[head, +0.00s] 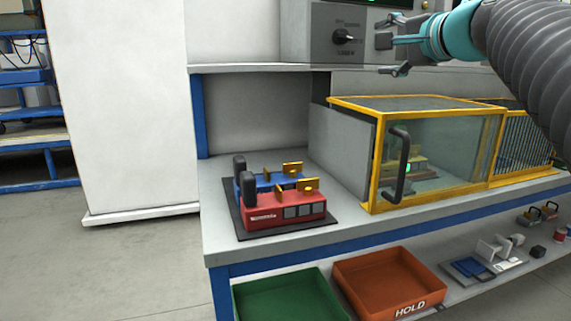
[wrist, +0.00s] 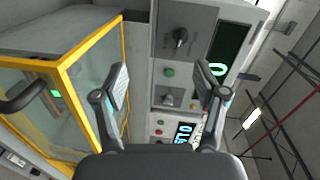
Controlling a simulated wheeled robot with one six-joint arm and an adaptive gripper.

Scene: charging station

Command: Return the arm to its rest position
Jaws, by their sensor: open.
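My gripper (head: 392,56) is at the top right of the head view, in front of the grey control panel (head: 345,38) and above the yellow-framed enclosure (head: 437,103). It is open and empty. In the wrist view my gripper's two fingers (wrist: 164,95) stand apart with nothing between them. Behind them is the control panel (wrist: 186,60) with a black knob (wrist: 180,38), a green button and lit displays. My teal wrist and grey ribbed arm reach in from the right edge of the head view.
The enclosure's glass door with its black handle (head: 396,165) looks shut, with a device inside. A red pack (head: 284,208) and a blue one (head: 262,180) sit on a dark mat on the bench. A green bin (head: 290,297) and an orange HOLD bin (head: 388,284) are below.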

